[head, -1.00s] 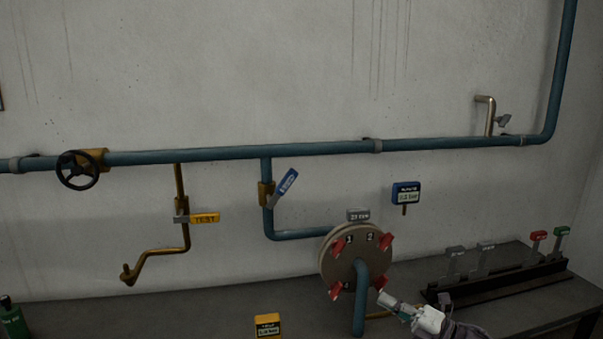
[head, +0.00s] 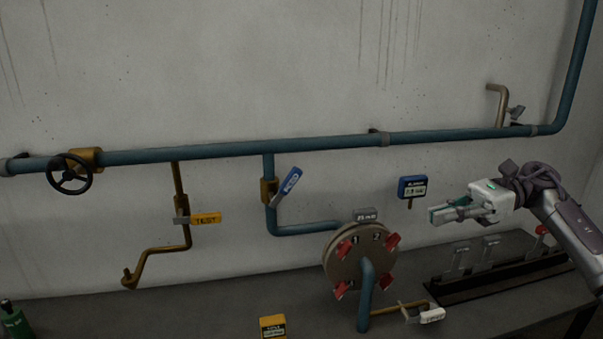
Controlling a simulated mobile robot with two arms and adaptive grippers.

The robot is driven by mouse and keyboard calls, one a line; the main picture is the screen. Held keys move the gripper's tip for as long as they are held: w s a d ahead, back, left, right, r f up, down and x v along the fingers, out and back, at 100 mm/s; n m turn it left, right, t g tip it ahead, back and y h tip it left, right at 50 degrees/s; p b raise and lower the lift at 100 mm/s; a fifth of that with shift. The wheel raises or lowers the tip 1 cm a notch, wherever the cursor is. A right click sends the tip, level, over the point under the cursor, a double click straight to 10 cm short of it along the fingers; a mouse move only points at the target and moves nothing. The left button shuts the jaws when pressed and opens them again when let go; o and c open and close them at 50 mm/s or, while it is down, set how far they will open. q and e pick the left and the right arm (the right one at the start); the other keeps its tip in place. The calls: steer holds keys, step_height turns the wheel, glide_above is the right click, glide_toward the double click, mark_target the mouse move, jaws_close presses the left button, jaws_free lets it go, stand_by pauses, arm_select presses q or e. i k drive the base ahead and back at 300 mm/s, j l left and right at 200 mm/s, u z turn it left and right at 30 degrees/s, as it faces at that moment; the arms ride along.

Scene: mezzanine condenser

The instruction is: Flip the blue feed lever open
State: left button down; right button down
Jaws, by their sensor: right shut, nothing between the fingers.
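The blue feed lever (head: 290,182) sits on a brass valve (head: 268,191) in the blue pipe that drops from the main line. The lever is tilted, pointing up and to the right, away from the line of its pipe. My right gripper (head: 436,215) is shut and empty. It is in front of the wall to the right of the lever, well apart from it, with its fingers pointing left. My left gripper is not in view.
A round flange with red clamps (head: 345,262) stands below and right of the lever. A blue gauge (head: 412,187) is between lever and gripper. A yellow TEST lever (head: 206,218) is at left. A black handwheel (head: 70,174) is further left. A white-tagged lever (head: 432,315) is low right.

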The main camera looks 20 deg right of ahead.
mark_target(293, 176)
steer(key=i, duration=1.25)
